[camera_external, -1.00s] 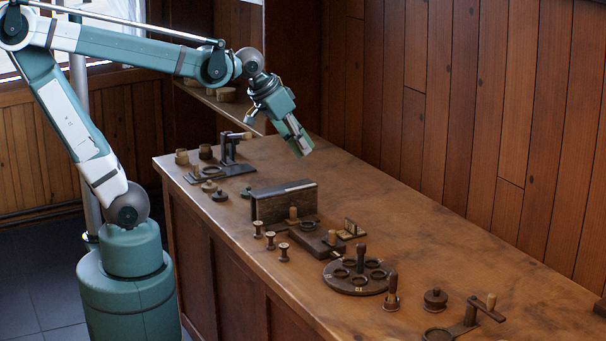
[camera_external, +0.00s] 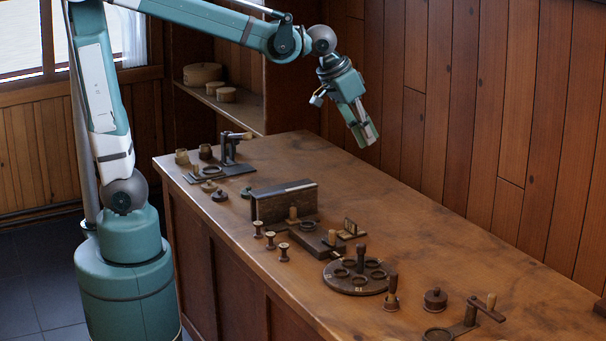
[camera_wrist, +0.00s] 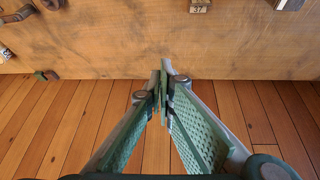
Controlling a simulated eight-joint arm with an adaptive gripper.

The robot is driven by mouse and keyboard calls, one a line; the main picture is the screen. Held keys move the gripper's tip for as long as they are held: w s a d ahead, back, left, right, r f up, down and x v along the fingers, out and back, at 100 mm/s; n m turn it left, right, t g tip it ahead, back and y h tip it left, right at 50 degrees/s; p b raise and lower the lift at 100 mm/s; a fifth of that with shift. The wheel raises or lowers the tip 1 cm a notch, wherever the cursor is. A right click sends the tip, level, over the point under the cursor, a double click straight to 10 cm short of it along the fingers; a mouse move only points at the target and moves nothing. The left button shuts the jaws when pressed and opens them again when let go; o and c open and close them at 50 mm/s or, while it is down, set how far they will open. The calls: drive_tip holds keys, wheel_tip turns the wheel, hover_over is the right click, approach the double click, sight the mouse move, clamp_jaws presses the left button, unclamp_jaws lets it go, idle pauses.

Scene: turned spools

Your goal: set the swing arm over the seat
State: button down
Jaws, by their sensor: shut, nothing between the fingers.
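Two swing arms show in the external view. One swing arm (camera_external: 489,311) at the front right is a dark bar with a pale peg, on a post beside a ring seat (camera_external: 437,334) cut by the picture's lower edge. Its bar points to the right, away from that ring. My gripper (camera_external: 369,138) is shut and empty, high above the back of the table. Its fingertips meet in the wrist view (camera_wrist: 163,75).
A dark upright block (camera_external: 284,204) stands mid-table. The plank wall (camera_external: 460,110) borders the back. The table's back strip is clear.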

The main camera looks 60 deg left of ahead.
drive_tip(key=w+d+g+p, duration=0.1)
drive_tip(key=w+d+p, duration=0.25)
drive_tip(key=d, duration=0.95)
drive_tip(key=w+d+p, duration=0.2)
drive_tip(key=w+d, duration=0.3)
drive_tip(key=d, duration=0.8)
drive_tip(key=s+d+f+p, duration=0.1)
drive_tip(key=d+f, duration=0.2)
drive_tip(key=d, duration=0.6)
drive_tip(key=s+d+f+p, duration=0.2)
drive_tip(key=d+f, duration=0.2)
drive_tip(key=d, duration=0.6)
drive_tip(key=s+d+f+p, duration=0.1)
drive_tip(key=d+f+p, duration=0.1)
drive_tip(key=d, duration=0.8)
drive_tip(key=shift+s+f+m+g, duration=0.3)
drive_tip(key=shift+f+m, duration=0.1)
drive_tip(key=shift+f, duration=0.25)
drive_tip(key=shift+w+f, duration=0.1)
drive_tip(key=p, duration=0.1)
hover_over(486, 308)
drive_tip(key=w+d, duration=0.2)
drive_tip(key=w, duration=0.2)
wheel_tip(486, 308, down, 9)
drive_tip(key=shift+s+f, duration=0.15)
drive_tip(key=shift+s, duration=0.05)
